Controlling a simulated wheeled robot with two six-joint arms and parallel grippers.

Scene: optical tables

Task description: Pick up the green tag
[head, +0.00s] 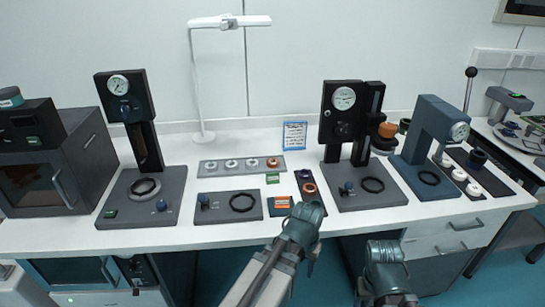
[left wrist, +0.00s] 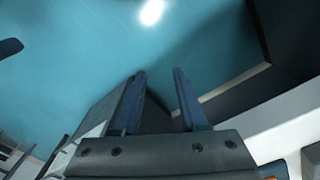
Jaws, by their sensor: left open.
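A small green tag (head: 272,178) lies flat on the white table, just in front of the grey strip with several rings. My left gripper (head: 311,267) hangs low at the table's front edge, to the right of and nearer than the tag, and is apart from it. In the left wrist view its two blue fingers (left wrist: 160,92) are spread with nothing between them, over the teal floor. The tag cannot be made out in that view. My right arm (head: 386,272) shows at the bottom, and its jaws cannot be made out clearly.
Gauge stands rise at left (head: 127,97) and right (head: 343,117). A lamp (head: 205,137) stands behind.

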